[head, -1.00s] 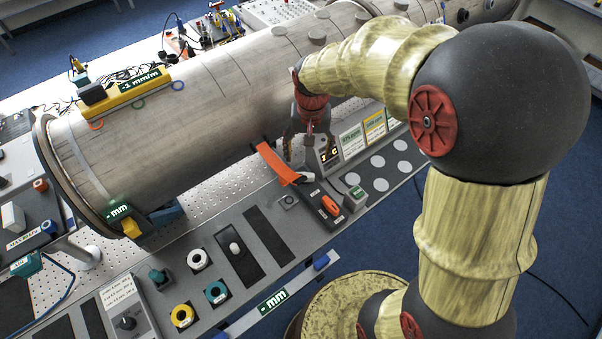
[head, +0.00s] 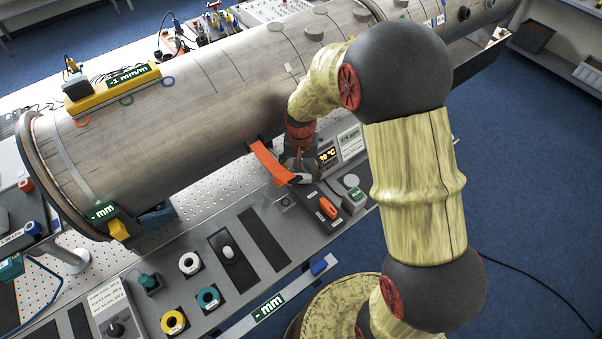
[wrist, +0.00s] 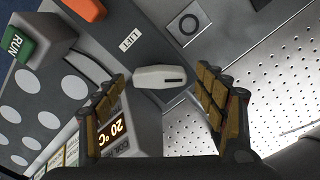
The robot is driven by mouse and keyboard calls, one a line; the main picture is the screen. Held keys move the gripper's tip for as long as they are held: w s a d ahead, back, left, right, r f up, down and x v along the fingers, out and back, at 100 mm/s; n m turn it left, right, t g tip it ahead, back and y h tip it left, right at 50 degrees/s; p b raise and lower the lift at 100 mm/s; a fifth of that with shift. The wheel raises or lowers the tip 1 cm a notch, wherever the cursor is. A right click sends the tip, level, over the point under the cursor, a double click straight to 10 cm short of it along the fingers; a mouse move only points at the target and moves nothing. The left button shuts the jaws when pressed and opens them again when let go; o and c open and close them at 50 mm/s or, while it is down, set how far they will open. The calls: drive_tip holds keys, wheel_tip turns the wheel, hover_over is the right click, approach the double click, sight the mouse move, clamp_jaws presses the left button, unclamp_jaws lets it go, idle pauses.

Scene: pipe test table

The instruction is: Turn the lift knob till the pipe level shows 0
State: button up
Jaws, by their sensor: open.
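The pipe (head: 200,105) lies across the table. The yellow pipe level (head: 118,84) on top of it reads -1 mm/m. The lift knob is a white pointer-like piece beside a LIFT label in the wrist view (wrist: 160,77); in the head view my gripper mostly hides it. My gripper (wrist: 163,92) is open, one finger on either side of the knob, which shows in the gap between them. I cannot tell whether either finger touches it. In the head view my gripper (head: 300,167) is down at the panel, just in front of the pipe.
An orange bar (head: 270,163) sticks out beside my gripper. An orange knob (head: 328,208) and a green RUN button (wrist: 14,42) are close by. A 20 °C display box (wrist: 118,128) stands just beside the fingers. A perforated plate (wrist: 270,85) lies on the other side.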

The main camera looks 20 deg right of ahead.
drive_tip(key=c, duration=0.3)
drive_tip(key=c, duration=0.7)
drive_tip(key=shift+c, duration=0.8)
